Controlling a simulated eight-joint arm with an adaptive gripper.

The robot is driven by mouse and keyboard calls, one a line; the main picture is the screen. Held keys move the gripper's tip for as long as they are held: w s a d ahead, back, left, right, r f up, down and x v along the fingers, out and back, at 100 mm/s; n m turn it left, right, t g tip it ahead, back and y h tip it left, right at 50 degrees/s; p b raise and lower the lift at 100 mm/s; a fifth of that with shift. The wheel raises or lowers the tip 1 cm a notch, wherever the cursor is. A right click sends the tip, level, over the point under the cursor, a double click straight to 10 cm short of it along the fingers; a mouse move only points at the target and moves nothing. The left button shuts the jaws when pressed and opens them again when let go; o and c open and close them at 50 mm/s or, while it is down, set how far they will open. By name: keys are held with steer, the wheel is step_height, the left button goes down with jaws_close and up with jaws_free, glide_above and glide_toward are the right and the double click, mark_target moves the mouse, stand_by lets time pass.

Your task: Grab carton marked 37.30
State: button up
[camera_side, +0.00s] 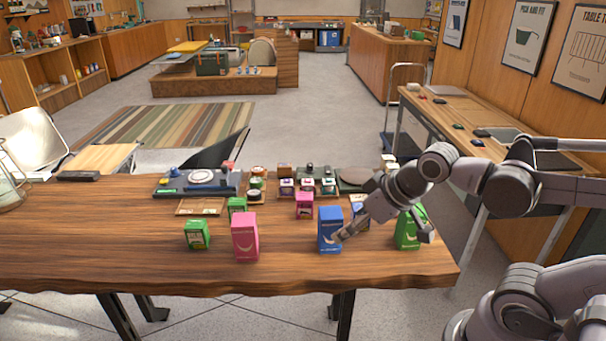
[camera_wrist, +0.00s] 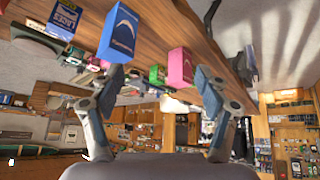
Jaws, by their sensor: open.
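Several cartons stand upright on the wooden table; no marking 37.30 can be read on any of them. In the side view a blue carton (camera_side: 330,229) stands at the front, with a large pink carton (camera_side: 245,236) and a small green carton (camera_side: 197,235) to its left. A larger green carton (camera_side: 407,228) stands to its right. A smaller pink carton (camera_side: 304,205) is farther back. My gripper (camera_side: 385,230) is open, between the blue and right green cartons. In the wrist view my gripper (camera_wrist: 160,76) has a blue carton (camera_wrist: 121,34) and a pink carton (camera_wrist: 180,68) beyond its fingers.
Small labelled goods (camera_side: 308,187) stand in a row at the table's back. A device with a round plate (camera_side: 205,180) and a shallow wooden tray (camera_side: 201,207) sit at back left. The front left tabletop (camera_side: 90,255) is clear.

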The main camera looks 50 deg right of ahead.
steer(key=w+d+r+n+g, duration=0.1)
steer(key=w+d+r+n, duration=0.2)
steer(key=w+n, duration=0.4)
steer(key=n+g+h, duration=0.3)
steer(key=n, duration=1.5)
glide_toward(305, 196)
steer(key=x, duration=0.4)
steer(key=shift+w+d, duration=0.15)
steer(key=shift+x, duration=3.2)
steer(key=shift+c, duration=0.3)
steer(key=c, duration=1.3)
